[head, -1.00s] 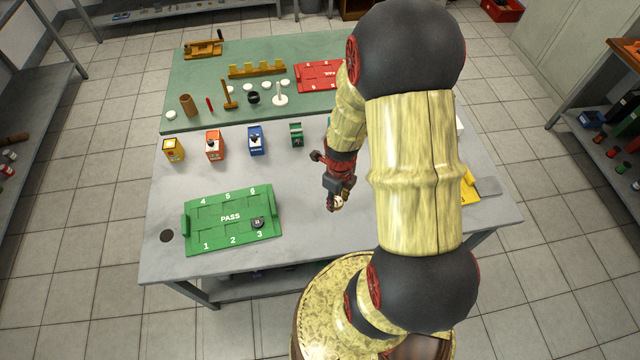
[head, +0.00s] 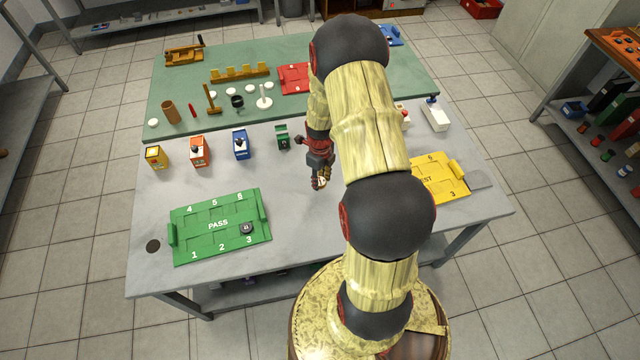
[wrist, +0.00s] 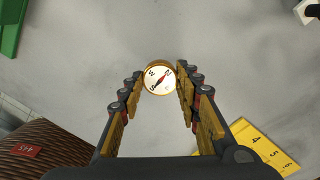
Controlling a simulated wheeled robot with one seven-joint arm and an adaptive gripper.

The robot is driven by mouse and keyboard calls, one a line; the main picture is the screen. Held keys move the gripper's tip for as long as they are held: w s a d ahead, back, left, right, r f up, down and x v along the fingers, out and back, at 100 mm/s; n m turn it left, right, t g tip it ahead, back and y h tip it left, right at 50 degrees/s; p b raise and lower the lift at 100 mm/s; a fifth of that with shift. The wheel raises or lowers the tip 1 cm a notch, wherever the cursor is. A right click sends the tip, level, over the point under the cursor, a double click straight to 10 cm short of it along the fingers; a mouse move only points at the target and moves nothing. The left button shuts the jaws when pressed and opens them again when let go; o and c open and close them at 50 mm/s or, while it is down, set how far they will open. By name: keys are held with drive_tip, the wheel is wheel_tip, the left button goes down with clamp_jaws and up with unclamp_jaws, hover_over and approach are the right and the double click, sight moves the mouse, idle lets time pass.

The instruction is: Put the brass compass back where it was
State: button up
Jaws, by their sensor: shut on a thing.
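The brass compass (wrist: 159,78) has a round brass rim, a white dial and a red needle. In the wrist view it sits between the fingertips of my gripper (wrist: 160,84), which is shut on it. In the head view my gripper (head: 320,183) is over the grey table, right of the green PASS tray and in front of the small green box. The compass is small and mostly hidden there. I cannot tell its height above the table.
The green PASS tray (head: 184,243) holds a dark round piece (head: 246,228). A yellow tray (head: 428,187) lies to the right. Yellow (head: 156,157), orange (head: 198,152), blue (head: 240,146) and green (head: 283,138) boxes stand behind. The grey table (head: 300,235) is clear at front centre.

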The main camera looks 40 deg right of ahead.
sight(320, 180)
drive_tip(key=shift+w+d+f, duration=0.15)
drive_tip(key=shift+f, duration=0.2)
drive_tip(key=shift+f+b, duration=0.35)
drive_tip(key=shift+f, duration=1.05)
drive_tip(key=shift+f, duration=0.2)
drive_tip(key=o, duration=1.1)
drive_tip(key=shift+r, duration=0.1)
